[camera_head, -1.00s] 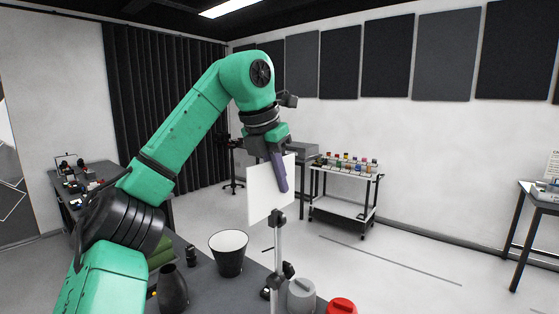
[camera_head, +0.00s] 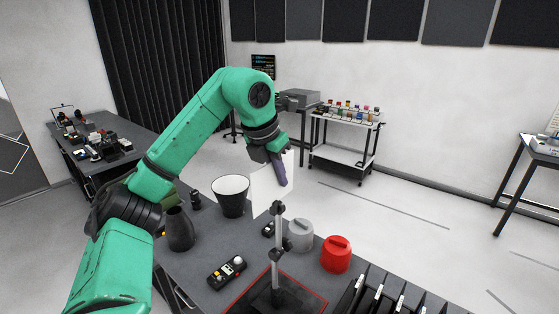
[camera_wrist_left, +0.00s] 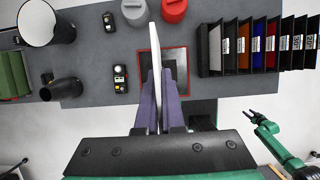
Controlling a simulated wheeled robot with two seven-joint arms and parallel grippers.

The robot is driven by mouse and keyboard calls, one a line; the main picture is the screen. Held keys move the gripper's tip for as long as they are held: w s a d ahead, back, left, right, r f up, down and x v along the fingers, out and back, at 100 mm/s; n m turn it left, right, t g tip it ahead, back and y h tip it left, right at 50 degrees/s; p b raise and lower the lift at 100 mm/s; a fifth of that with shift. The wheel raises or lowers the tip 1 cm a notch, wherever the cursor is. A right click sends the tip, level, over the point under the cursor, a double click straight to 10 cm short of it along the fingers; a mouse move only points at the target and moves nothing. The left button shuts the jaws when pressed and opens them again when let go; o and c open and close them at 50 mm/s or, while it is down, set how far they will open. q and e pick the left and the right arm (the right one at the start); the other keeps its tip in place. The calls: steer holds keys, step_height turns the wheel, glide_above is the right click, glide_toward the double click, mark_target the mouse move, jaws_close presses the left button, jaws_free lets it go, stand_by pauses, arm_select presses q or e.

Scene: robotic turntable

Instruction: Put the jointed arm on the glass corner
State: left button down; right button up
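My left gripper (camera_head: 279,166) points down with its purple fingers on a thin white panel (camera_head: 262,190). In the left wrist view the panel (camera_wrist_left: 155,55) is edge-on between the two fingers, which look closed on it. A jointed metal stand (camera_head: 278,237) with black knobs rises from a dark base inside a red-bordered square (camera_head: 311,301). The stand's top clamp overlaps the panel's lower right edge in the head view; I cannot tell if they touch. No clear glass corner can be made out. My right gripper (camera_wrist_left: 257,120) shows in the left wrist view, empty with fingers apart.
On the grey table are a white-topped black bucket (camera_head: 231,203), a dark vase (camera_head: 180,230), a control box (camera_head: 227,273), a grey canister (camera_head: 300,235) and a red canister (camera_head: 336,255). A folder rack (camera_head: 375,297) stands at right. A cart (camera_head: 343,140) stands behind.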

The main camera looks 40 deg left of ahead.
arm_select(q)
steer(key=c, duration=1.3)
jaws_free()
steer(key=shift+s+f, duration=0.1)
steer(key=shift+o, duration=1.3)
steer(key=shift+d, duration=0.15)
